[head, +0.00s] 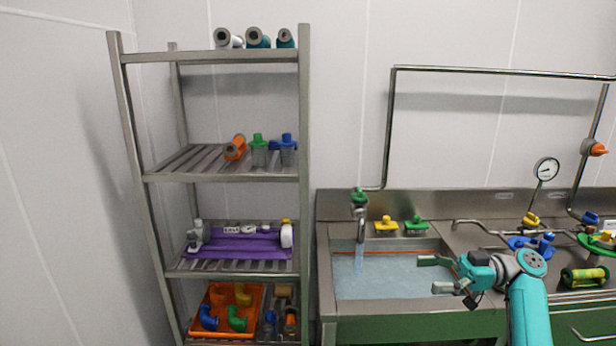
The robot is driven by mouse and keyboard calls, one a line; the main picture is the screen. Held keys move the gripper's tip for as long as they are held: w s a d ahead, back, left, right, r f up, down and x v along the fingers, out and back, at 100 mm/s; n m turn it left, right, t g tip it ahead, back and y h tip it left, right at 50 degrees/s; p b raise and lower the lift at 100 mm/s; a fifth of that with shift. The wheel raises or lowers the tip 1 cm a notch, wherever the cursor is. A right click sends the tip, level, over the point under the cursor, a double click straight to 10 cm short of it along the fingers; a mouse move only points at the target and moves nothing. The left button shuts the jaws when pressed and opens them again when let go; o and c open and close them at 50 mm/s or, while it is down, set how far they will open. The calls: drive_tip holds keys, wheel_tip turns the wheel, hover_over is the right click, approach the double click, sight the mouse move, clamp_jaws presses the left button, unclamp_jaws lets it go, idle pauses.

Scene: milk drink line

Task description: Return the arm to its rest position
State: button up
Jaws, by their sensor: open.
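My gripper (436,274) is in the head view at the lower right. Its two grey fingers are spread apart and point left, with nothing between them. It appears in front of the right part of a water-filled sink (385,276); its height above the water is hard to tell. My teal arm (528,312) comes up from the bottom edge and bends left at the wrist.
Water runs from a green-handled tap (359,200) into the sink. A metal shelf rack (304,130) with several fittings and an orange tray (213,329) stands left. Coloured parts, including a green-yellow cylinder (584,278), lie on the counter right of my arm.

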drive_tip(key=s+a+f+m+t+h, duration=0.2)
drive_tip(key=a+f+m+t, duration=0.25)
drive_tip(key=f, duration=0.85)
drive_tip(key=s+a+f+m+t+h, duration=0.25)
drive_tip(key=a+f+m, duration=0.3)
drive_tip(key=f, duration=0.65)
drive_tip(key=s+a+f+m+t+h, duration=0.3)
drive_tip(key=s+f+m+h, duration=0.35)
drive_tip(key=s+f, duration=0.95)
drive_tip(key=s+d+m+t+h, duration=0.25)
drive_tip(key=s+h, duration=0.35)
drive_tip(key=s, duration=1.4)
drive_tip(key=s+d+r+t, duration=0.1)
drive_tip(key=s+r, duration=0.6)
drive_tip(key=r, duration=0.3)
drive_tip(key=s+r+t+h, duration=0.1)
drive_tip(key=s+r+t, duration=0.1)
drive_tip(key=s+r, duration=0.5)
wheel_tip(320, 180, up, 3)
drive_tip(key=shift+d+r+n, duration=0.2)
drive_tip(key=shift+d+n, duration=0.2)
